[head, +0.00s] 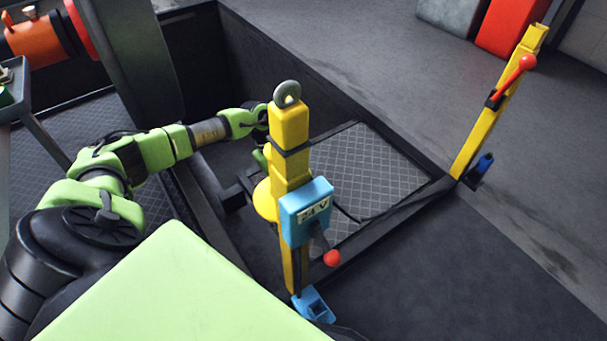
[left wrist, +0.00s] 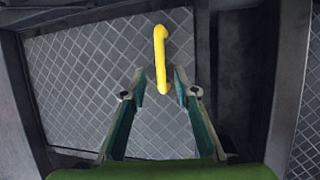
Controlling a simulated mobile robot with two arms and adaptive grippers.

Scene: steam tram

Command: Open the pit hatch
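The pit hatch shows in the head view as a grey diamond-patterned plate (head: 375,170) set in a dark frame, partly hidden by a yellow post. In the left wrist view a diamond-patterned plate (left wrist: 80,75) carries a yellow bar handle (left wrist: 160,50). My left gripper (head: 262,135) is beside the post's upper part, partly hidden by it. In the wrist view my left gripper (left wrist: 159,82) is open, one finger on each side of the handle's lower end. Both fingers appear apart from the handle. My right gripper is not in view.
The yellow post (head: 290,130) carries a blue 24 V box (head: 306,210) and a red-knobbed lever (head: 331,257). A second yellow post (head: 490,115) with a red lever stands at the right. Dark pit walls (head: 265,65) rise behind. Open floor (head: 480,260) lies at lower right.

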